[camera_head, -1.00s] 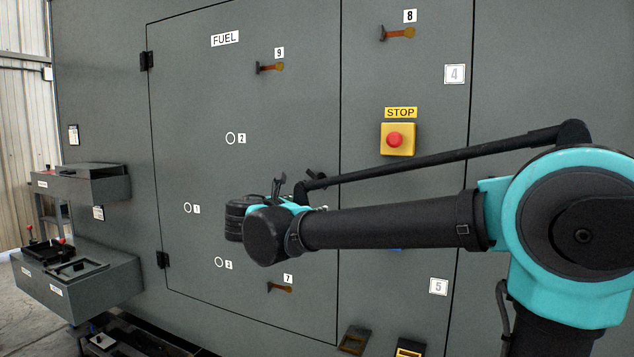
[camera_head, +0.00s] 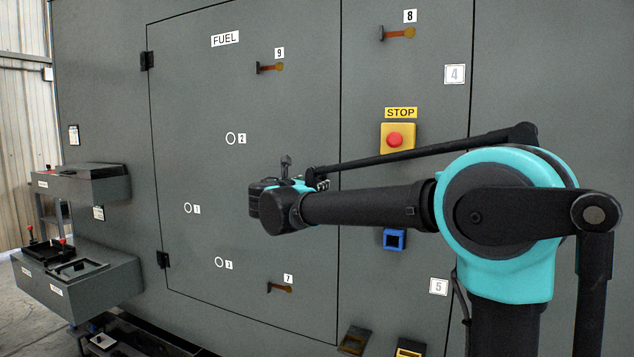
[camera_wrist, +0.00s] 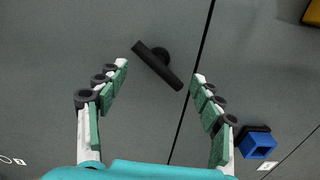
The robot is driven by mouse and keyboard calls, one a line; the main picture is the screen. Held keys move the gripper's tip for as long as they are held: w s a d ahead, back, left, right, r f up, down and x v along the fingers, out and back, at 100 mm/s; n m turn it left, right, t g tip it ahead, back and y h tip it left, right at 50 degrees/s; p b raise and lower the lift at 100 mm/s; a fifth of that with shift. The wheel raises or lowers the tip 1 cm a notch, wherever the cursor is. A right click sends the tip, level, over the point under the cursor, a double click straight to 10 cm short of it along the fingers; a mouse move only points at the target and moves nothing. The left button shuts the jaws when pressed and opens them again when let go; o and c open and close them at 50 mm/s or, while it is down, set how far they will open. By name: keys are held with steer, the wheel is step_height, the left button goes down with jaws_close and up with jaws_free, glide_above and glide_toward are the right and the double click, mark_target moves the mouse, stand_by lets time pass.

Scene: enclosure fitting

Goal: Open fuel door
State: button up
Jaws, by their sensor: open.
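The fuel door (camera_head: 230,90) is a large grey panel with a FUEL label, flush and shut in the grey enclosure, with black hinges on its left edge. Its black bar handle (camera_wrist: 157,66) lies slanted near the door's right seam in the wrist view, ahead of and between my fingertips. My gripper (camera_wrist: 162,70) is open, with its two green-padded fingers either side of the handle and nothing held. In the head view my wrist (camera_head: 275,208) hides most of the gripper and handle. I cannot tell the remaining distance to the handle.
Latches marked 9 (camera_head: 270,68) and 7 (camera_head: 279,288) sit on the door, latch 8 (camera_head: 397,33) on the panel to its right. A red stop button (camera_head: 395,140) and a blue square fitting (camera_head: 394,239) lie right of the seam. Grey boxes (camera_head: 85,285) stand at left.

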steer(key=shift+x, duration=2.1)
jaws_close()
